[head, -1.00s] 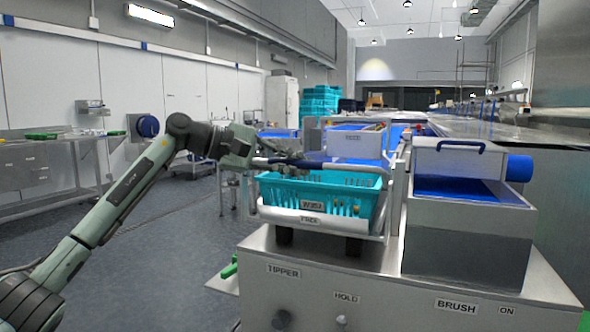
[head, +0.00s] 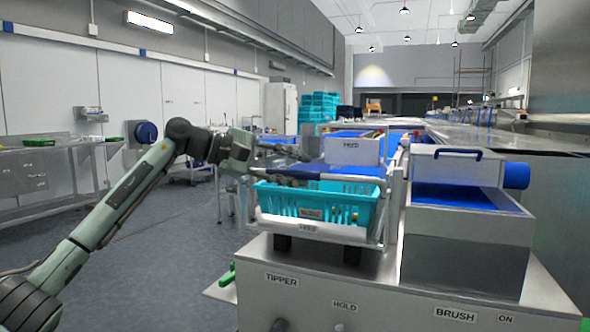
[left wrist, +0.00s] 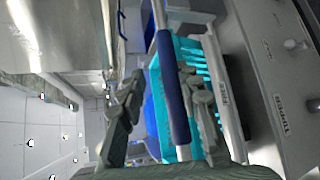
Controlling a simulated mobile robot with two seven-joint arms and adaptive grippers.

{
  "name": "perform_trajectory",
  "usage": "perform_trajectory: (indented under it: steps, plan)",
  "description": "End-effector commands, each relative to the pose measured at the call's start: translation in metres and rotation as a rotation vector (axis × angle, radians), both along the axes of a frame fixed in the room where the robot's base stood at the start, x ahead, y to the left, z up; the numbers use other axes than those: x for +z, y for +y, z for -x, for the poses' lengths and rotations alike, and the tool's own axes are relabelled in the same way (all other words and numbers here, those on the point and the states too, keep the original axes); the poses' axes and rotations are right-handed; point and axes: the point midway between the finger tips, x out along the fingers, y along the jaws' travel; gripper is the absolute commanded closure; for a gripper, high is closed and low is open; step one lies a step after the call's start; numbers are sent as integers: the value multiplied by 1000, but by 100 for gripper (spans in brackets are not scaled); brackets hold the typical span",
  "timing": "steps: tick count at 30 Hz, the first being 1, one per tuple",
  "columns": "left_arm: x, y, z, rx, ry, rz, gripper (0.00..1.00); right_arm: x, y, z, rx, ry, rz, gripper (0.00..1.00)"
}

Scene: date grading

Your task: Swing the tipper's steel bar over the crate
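In the left wrist view the blue sleeve (left wrist: 172,95) runs between the spread fingers of my left gripper (left wrist: 160,112). It is close to the right-hand finger, with a gap to the left-hand one. Whether a finger touches it, I cannot tell. The crate sits tilted in the tipper cradle (head: 310,232). Its contents are mostly hidden. My right gripper is out of view.
The steel console (head: 390,300) carries labels TIPPER, HOLD and BRUSH. A steel brush bin (head: 465,240) with blue inside stands right of the cradle. A steel table (head: 45,180) stands at far left. Open floor (head: 150,240) lies left of the console.

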Motion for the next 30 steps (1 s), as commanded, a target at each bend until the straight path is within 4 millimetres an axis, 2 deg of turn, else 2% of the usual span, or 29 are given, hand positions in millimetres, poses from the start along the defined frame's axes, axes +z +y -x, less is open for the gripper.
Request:
perform_trajectory:
  steps: [6, 10, 21, 25, 30]
  plan:
    - [0, 1, 0, 0, 0, 0, 68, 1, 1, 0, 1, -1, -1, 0]
    - [3, 11, 4, 1, -1, -1, 68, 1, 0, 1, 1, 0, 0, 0]
    - [26, 77, 33, 4, -1, -2, 68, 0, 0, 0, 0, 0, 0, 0]
    - [32, 93, 41, 2, 0, -2, 68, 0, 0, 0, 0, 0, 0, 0]
    - [36, 104, 46, 0, 0, 0, 68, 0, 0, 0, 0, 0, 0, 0]
